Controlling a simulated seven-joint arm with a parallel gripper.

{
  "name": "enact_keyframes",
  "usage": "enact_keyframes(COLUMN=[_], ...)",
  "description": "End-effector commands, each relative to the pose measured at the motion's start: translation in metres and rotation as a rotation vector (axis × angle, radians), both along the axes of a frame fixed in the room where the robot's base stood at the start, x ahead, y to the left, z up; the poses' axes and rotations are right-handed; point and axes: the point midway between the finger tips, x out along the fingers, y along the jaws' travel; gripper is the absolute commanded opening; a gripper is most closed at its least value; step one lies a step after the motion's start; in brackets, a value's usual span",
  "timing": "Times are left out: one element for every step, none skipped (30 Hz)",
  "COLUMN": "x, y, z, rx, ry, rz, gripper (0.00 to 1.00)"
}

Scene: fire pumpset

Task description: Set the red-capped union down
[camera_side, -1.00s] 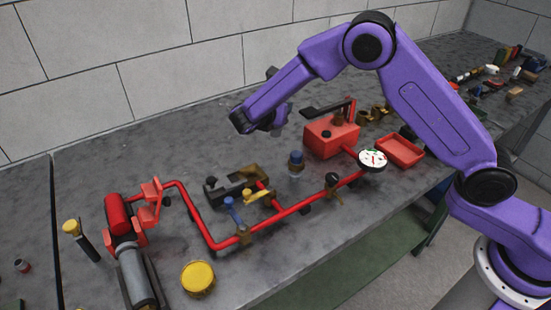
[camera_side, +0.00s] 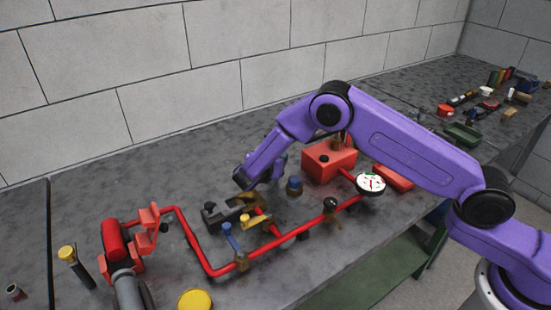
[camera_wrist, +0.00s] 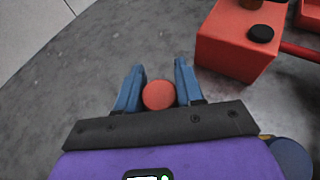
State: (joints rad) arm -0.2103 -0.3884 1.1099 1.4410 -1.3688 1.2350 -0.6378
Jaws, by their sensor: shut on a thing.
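The red-capped union (camera_wrist: 159,95) shows in the wrist view as a round red cap between the two blue fingers of my gripper (camera_wrist: 158,84). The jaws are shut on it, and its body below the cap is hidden. In the side view my gripper (camera_side: 246,184) is low over the bench, behind the dark and brass fittings and left of the blue-topped fitting. The union cannot be made out in the side view. I cannot tell whether its underside touches the bench.
A red box (camera_side: 328,161) stands right of my gripper, with the blue-topped fitting (camera_side: 294,186) between. A red pipe run (camera_side: 290,238) with a white gauge (camera_side: 371,184) lies in front. Dark and brass fittings (camera_side: 222,214) are close by. Grey bench (camera_wrist: 75,85) is clear around the fingers.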

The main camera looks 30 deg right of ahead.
Motion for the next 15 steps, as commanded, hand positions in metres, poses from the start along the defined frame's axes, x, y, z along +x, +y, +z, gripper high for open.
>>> enact_keyframes(x=[0.0007, 0.0007, 0.0008, 0.0008, 0.0008, 0.0008, 0.0008, 0.0008, 0.0007, 0.0007, 0.0007, 0.0007, 0.0002, 0.0002, 0.0002], y=[0.0002, 0.0002, 0.0002, 0.0003, 0.0002, 0.0003, 0.0003, 0.0003, 0.0002, 0.0002, 0.0002, 0.0002, 0.0, 0.0, 0.0], z=[-0.0005, -0.0008, -0.0009, -0.0008, -0.0007, -0.0005, -0.0005, -0.0005, -0.001, -0.0015, -0.0023, -0.0034, -0.005, -0.0047, -0.0046], rx=[-0.001, 0.0, 0.0, 0.0, 0.0, 0.0, 0.0, 0.0, 0.0, 0.0, 0.0, 0.0, 0.001, 0.001, 0.001], ry=[-0.004, -0.005, -0.005, -0.005, -0.005, -0.005, -0.005, -0.005, -0.004, -0.004, -0.004, -0.003, -0.001, -0.001, -0.001], rz=[0.0, 0.001, 0.001, 0.001, 0.001, 0.001, 0.001, 0.001, 0.001, 0.001, 0.0, 0.0, 0.001, 0.001, 0.001], gripper=[0.0, 0.0, 0.0, 0.0, 0.0, 0.0, 0.0, 0.0, 0.0, 0.0, 0.0, 0.0, 0.4, 0.5, 0.62])
